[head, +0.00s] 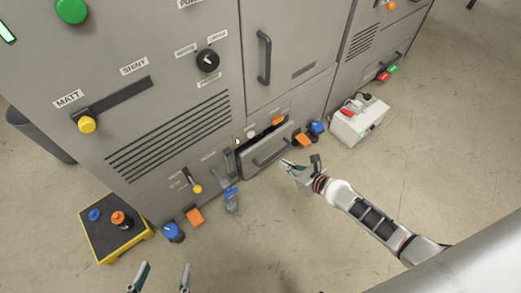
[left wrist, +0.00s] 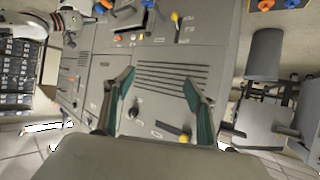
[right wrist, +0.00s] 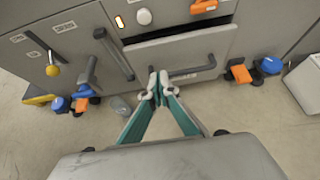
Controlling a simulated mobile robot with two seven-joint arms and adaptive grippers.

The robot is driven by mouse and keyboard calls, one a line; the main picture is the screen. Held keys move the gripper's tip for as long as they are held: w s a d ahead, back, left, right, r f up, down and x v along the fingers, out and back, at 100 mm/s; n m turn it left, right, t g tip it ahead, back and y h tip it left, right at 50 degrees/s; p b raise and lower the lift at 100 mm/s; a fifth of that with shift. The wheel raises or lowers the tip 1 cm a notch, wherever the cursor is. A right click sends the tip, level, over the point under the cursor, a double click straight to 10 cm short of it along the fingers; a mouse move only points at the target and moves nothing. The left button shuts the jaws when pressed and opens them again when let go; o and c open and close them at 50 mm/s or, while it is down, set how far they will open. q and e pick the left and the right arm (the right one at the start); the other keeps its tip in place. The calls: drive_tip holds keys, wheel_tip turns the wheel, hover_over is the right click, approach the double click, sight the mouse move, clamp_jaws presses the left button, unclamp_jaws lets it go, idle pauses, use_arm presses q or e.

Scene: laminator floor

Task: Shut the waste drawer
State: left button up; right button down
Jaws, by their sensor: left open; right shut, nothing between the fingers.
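The waste drawer (head: 251,170) is low in the grey machine and stands partly out, with a dark gap along its top edge. Its front (right wrist: 145,58) and dark bar handle (right wrist: 195,71) also show in the right wrist view. My right gripper (head: 284,164) is shut and empty, just in front of the drawer. In the right wrist view its fingertips (right wrist: 158,78) overlap the left end of the handle; I cannot tell whether they touch it. My left gripper (head: 160,276) is open and empty, low in the head view, away from the drawer; it also shows in the left wrist view (left wrist: 160,92).
A white box (head: 358,122) stands on the floor right of the drawer. Blue and orange feet or pedals (head: 172,232) line the machine's base. A yellow-edged step (head: 118,240) stands at left. The floor in front of the drawer is mostly clear.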

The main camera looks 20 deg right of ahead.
drive_tip(key=w+f+b, duration=0.1)
drive_tip(key=f, duration=0.1)
drive_tip(key=b, duration=0.4)
approach(260, 148)
drive_tip(key=x, duration=0.5)
drive_tip(key=shift+s+a+f, duration=0.1)
drive_tip(key=shift+s+f, duration=0.1)
drive_tip(key=shift+f, duration=0.05)
drive_tip(key=shift+w+a+r, duration=0.1)
drive_tip(key=shift+w+a, duration=0.1)
drive_tip(key=shift+w, duration=0.45)
use_arm(q)
drive_tip(key=d+n, duration=0.1)
drive_tip(key=d, duration=0.1)
drive_tip(key=s+d+n, duration=0.1)
drive_tip(key=d+n, duration=0.1)
drive_tip(key=d+n+h, duration=0.1)
drive_tip(key=shift+s+d+f+n+t, duration=0.15)
drive_tip(key=shift+d+n+t, duration=0.15)
drive_tip(key=shift+d, duration=0.1)
